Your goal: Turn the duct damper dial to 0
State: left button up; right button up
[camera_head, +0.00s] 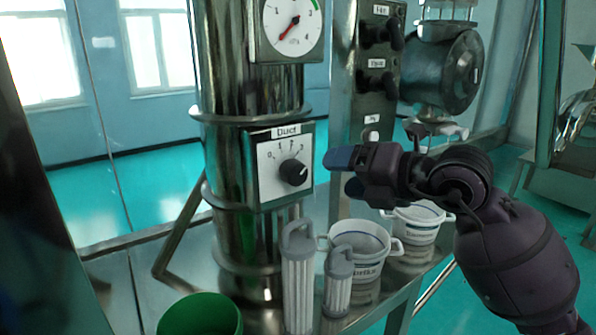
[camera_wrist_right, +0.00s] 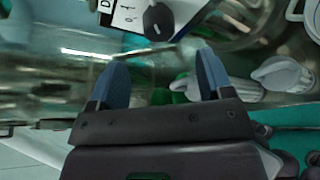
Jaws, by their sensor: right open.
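The duct damper dial (camera_head: 293,172) is a round black knob on a white plate labelled "Duct" (camera_head: 268,166), fixed to a shiny metal column. The scale shows 0, 1 and 2 from left to right. The knob's pale mark points to the upper right, past the 2. The dial also shows at the top of the right wrist view (camera_wrist_right: 158,21). My right gripper (camera_head: 347,172) is to the right of the dial, apart from it, and open with nothing between its blue fingertips; they also show in the right wrist view (camera_wrist_right: 162,80). My left gripper is not in view.
A pressure gauge (camera_head: 292,27) sits above the dial. Below stand two grey-capped filter cartridges (camera_head: 298,275), white buckets (camera_head: 356,246) and a green bucket (camera_head: 201,317) on a metal table. A panel with black knobs (camera_head: 377,60) stands behind, to the right.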

aim_at(302, 172)
jog(key=p+x, duration=0.1)
jog(key=x, duration=0.8)
jog(key=shift+a, duration=0.15)
jog(key=shift+w+a+f, duration=0.1)
jog(key=shift+w+a, duration=0.2)
jog(key=shift+a, duration=0.05)
jog(key=shift+c, duration=0.4)
jog(key=c, duration=0.8)
jog(key=shift+c, duration=0.2)
